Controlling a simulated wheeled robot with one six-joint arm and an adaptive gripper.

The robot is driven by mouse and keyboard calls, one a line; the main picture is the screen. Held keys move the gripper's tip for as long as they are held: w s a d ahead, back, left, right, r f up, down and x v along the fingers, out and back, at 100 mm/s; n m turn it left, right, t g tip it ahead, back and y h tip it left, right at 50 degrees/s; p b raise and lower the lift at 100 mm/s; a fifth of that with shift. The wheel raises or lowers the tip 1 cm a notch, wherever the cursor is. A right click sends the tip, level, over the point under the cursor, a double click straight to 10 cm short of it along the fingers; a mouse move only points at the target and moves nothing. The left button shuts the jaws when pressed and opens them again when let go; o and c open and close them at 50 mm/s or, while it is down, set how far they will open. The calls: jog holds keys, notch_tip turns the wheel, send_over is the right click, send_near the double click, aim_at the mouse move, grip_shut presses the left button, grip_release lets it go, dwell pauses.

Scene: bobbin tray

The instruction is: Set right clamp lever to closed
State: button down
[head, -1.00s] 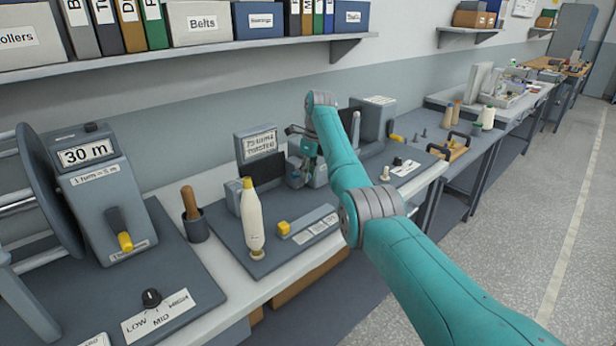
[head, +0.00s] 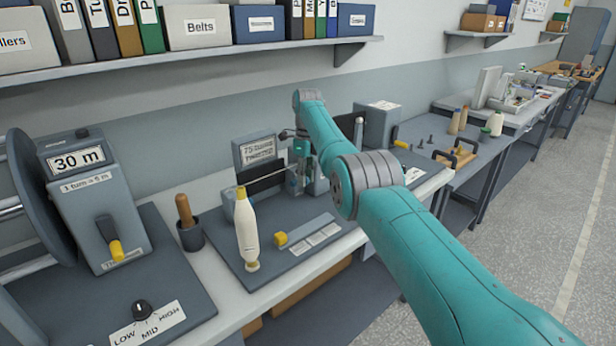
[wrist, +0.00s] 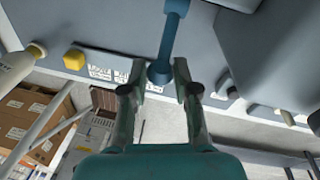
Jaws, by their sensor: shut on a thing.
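A blue lever (wrist: 168,38) with a round knob at its end comes down from the top of the wrist view. My gripper (wrist: 160,80) has its fingers on either side of the knob and is shut on it. In the head view my gripper (head: 301,166) is small and partly behind my arm, at the grey fixture with a dark panel (head: 262,179). The lever cannot be made out clearly there. A sign (head: 256,149) stands behind the panel; its text is unclear.
A grey box (head: 379,124) stands to the right. The 30 m winder (head: 88,195) and a cup with a wooden handle (head: 190,232) are further left.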

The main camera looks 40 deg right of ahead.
dwell(0.7)
jog(key=c, duration=0.9)
grip_release()
jog(key=shift+o, duration=0.2)
jog(key=shift+f, duration=0.1)
